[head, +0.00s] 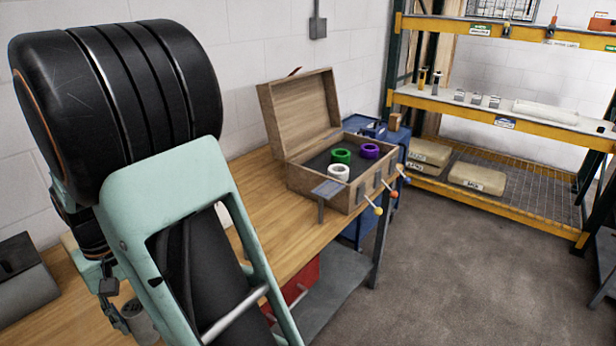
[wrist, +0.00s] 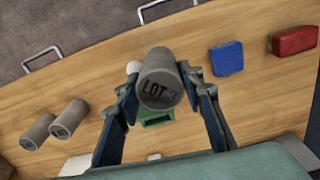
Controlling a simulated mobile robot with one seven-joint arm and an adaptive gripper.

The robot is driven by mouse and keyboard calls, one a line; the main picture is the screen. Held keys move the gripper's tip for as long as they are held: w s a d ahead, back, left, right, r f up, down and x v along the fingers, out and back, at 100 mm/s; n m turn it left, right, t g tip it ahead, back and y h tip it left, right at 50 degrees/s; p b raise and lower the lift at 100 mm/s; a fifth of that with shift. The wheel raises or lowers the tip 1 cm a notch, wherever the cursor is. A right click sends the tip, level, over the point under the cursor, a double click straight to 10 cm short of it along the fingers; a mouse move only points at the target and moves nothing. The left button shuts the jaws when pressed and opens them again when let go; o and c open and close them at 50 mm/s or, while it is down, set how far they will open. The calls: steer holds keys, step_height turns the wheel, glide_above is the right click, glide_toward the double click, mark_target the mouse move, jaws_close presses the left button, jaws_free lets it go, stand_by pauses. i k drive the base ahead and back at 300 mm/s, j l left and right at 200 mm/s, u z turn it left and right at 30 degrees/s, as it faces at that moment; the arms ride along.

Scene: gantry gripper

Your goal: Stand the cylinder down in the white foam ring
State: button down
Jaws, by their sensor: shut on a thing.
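My gripper (wrist: 157,84) is shut on a grey cylinder marked LOT 3 (wrist: 160,70) in the wrist view, with one finger on each side. The cylinder's marked end faces the camera. The wooden bench top lies beyond it. The white foam ring (head: 338,172) lies in the open wooden case (head: 302,178) on the bench in the head view, at the front of the dark lining. Its hole faces up and looks empty. In the head view my arm covers much of the near bench, and the gripper's hold is not clear there. The ring does not show clearly in the wrist view.
A green ring (head: 341,156) and a purple ring (head: 369,151) share the case with the white one. The raised lid (head: 303,110) stands at the back. Two more grey cylinders (wrist: 38,130) lie left in the wrist view; blue (wrist: 227,58) and red (wrist: 295,40) blocks are right.

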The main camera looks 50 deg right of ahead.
mark_target(341, 175)
steer(key=l, duration=1)
steer(key=k+l, duration=0.15)
steer(key=l, duration=1.9)
steer(key=k+l, duration=0.15)
steer(key=l, duration=0.85)
